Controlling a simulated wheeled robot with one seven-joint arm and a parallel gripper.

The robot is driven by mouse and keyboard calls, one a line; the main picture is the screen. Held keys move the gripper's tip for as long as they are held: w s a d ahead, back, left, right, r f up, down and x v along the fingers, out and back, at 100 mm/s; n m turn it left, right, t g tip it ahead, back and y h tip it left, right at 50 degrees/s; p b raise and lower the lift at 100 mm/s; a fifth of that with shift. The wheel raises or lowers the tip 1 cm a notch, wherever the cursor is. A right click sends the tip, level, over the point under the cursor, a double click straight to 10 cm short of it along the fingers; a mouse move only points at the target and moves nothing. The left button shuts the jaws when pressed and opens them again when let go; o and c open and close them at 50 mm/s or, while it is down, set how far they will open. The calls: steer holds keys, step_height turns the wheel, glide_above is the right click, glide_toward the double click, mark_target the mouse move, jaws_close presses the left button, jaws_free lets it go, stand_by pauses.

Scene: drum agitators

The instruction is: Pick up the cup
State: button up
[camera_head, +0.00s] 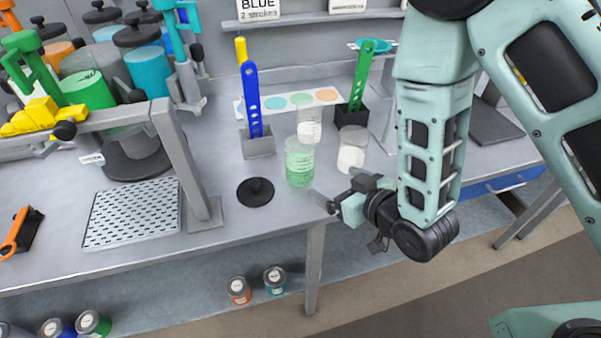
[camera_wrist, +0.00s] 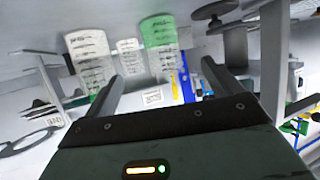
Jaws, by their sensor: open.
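Three clear cups stand on the grey bench in the head view. The front one (camera_head: 299,165) holds green liquid, one to its right (camera_head: 352,152) has white contents, and one stands behind (camera_head: 309,125). My gripper (camera_head: 328,197) is open and empty near the bench's front edge, right of and in front of the green cup, apart from it. In the wrist view, the green cup (camera_wrist: 159,40) shows beyond the space between the fingers (camera_wrist: 162,78). The white cup (camera_wrist: 90,58) is left of it and the smaller-looking cup (camera_wrist: 130,57) is between them.
A blue spatula (camera_head: 251,100) and a green spatula (camera_head: 361,75) stand in holders behind the cups. A black round lid (camera_head: 255,192) lies left of the green cup. A metal stand (camera_head: 185,165) and perforated tray (camera_head: 133,212) are farther left.

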mark_target(309, 168)
steer(key=shift+w+a+f+b, duration=0.4)
steer(key=shift+w+f+b, duration=0.1)
steer(key=shift+b, duration=1.35)
steer(key=shift+w+a+r, duration=0.1)
steer(key=shift+w+a, duration=0.05)
steer(key=shift+w, duration=0.05)
steer(key=p+x, duration=0.2)
steer(key=x, duration=0.4)
steer(key=shift+w+a, duration=0.2)
steer(key=shift+w, duration=0.1)
steer(key=p+x, duration=0.2)
steer(key=x, duration=0.2)
steer(key=shift+r+p, duration=0.15)
steer(key=shift+p, duration=0.25)
steer(key=shift+w+a+f, duration=0.35)
steer(key=shift+w+a, duration=0.05)
steer(key=shift+w, duration=0.1)
steer(key=c, duration=1.2)
steer(key=shift+r, duration=0.15)
step_height(309, 168, up, 10)
steer(key=b, duration=0.2)
